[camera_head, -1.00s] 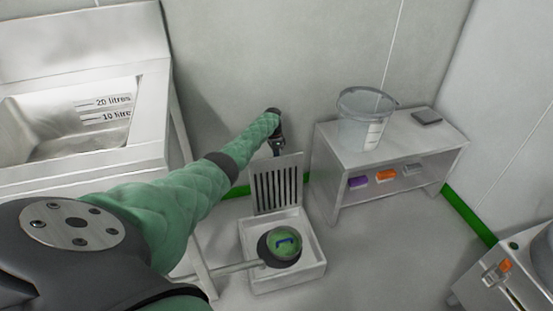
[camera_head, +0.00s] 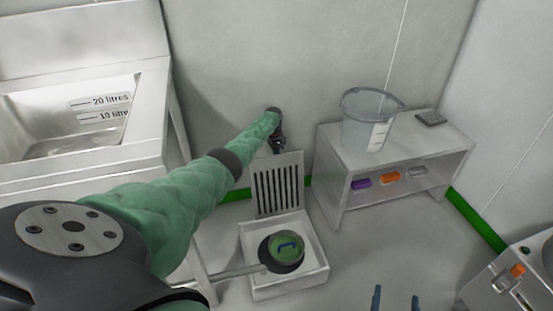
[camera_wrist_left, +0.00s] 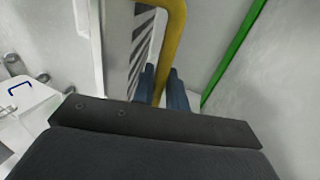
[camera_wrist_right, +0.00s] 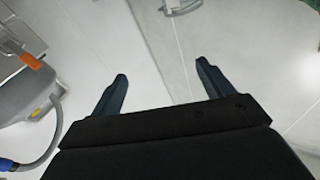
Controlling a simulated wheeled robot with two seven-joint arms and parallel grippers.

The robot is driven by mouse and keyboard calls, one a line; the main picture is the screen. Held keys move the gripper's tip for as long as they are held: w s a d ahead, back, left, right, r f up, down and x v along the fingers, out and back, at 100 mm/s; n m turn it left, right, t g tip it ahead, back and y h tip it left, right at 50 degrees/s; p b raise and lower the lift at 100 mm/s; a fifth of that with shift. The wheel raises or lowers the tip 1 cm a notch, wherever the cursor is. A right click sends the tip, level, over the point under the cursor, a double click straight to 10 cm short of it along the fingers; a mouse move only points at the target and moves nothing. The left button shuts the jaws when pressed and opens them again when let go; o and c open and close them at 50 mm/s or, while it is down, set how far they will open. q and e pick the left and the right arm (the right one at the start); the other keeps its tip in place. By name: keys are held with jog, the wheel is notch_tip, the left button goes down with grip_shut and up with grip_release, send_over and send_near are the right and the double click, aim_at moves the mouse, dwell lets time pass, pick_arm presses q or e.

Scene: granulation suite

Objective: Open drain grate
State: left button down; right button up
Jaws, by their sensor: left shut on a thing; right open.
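The slotted drain grate (camera_head: 278,190) stands upright at the back edge of the white drain box (camera_head: 303,283). It also shows edge-on in the left wrist view (camera_wrist_left: 118,35). My left gripper (camera_head: 277,146) is at the grate's top edge, at the end of the green-sleeved arm. In the left wrist view my left gripper (camera_wrist_left: 163,88) is shut on a yellow bar (camera_wrist_left: 172,35) beside the grate. My right gripper (camera_head: 396,298) is open and empty at the bottom edge of the head view. It also shows in the right wrist view (camera_wrist_right: 162,72).
A round green lid (camera_head: 285,247) with a blue handle sits inside the box, with a grey pipe (camera_head: 225,272) entering from the left. A steel sink (camera_head: 75,50) is left. A low bench (camera_head: 350,168) with a clear bucket (camera_head: 368,125) is right. A machine (camera_head: 525,275) stands lower right.

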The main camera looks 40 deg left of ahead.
pick_arm(q)
jog(key=shift+w+a+r, duration=0.1)
jog(key=shift+w+a, duration=0.25)
jog(key=shift+a, duration=0.15)
pick_arm(e)
notch_tip(320, 180, up, 2)
jog(key=shift+w+t, duration=0.15)
jog(key=shift+t, duration=0.25)
pick_arm(q)
jog(key=c, duration=1.5)
grip_release()
jog(key=shift+o, duration=0.2)
pick_arm(e)
jog(key=shift+w+a, duration=0.1)
jog(key=shift+w, duration=0.1)
pick_arm(q)
jog(key=shift+f, duration=0.25)
